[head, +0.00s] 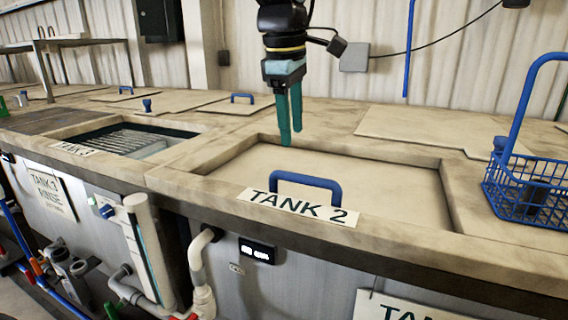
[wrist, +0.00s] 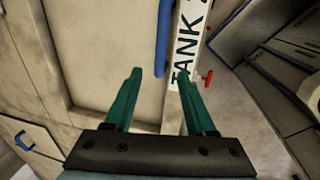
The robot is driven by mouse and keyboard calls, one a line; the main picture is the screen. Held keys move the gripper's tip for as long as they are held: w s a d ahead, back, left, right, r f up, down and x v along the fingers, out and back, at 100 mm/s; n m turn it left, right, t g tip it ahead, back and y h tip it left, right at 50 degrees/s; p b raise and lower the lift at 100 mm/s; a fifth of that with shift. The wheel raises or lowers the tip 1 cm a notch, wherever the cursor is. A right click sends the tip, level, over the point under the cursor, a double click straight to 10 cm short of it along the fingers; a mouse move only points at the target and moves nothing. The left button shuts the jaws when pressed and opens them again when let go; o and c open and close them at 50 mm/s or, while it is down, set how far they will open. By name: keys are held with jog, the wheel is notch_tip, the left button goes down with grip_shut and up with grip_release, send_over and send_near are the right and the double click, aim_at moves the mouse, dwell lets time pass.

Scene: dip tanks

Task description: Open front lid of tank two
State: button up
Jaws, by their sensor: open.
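The front lid of tank two (head: 350,175) is a beige panel lying shut in its recessed frame in the head view. Its blue bar handle (head: 306,183) stands up at the lid's front edge, behind the TANK 2 label (head: 298,207). My gripper (head: 290,138) has green fingers pointing down, apart and empty, above the lid's back left part, behind the handle and touching nothing that I can see. In the wrist view my gripper (wrist: 160,75) is open, with part of the blue handle (wrist: 163,40) beyond the fingertips, nearer the right one.
A blue wire basket (head: 530,190) with a tall handle stands on the right. Tank three's open bay (head: 130,140) lies to the left. Other closed lids (head: 430,127) lie behind. Pipes (head: 203,265) run along the tank fronts.

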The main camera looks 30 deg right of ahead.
aim_at(294, 174)
jog(key=f, duration=0.3)
jog(key=d+f+p, duration=0.1)
jog(key=f, duration=0.2)
jog(key=w+f+p, duration=0.1)
jog(key=f, duration=0.2)
jog(key=shift+d+f, duration=0.3)
jog(key=shift+f, duration=0.05)
jog(key=shift+c, duration=0.4)
grip_shut()
dwell(0.5)
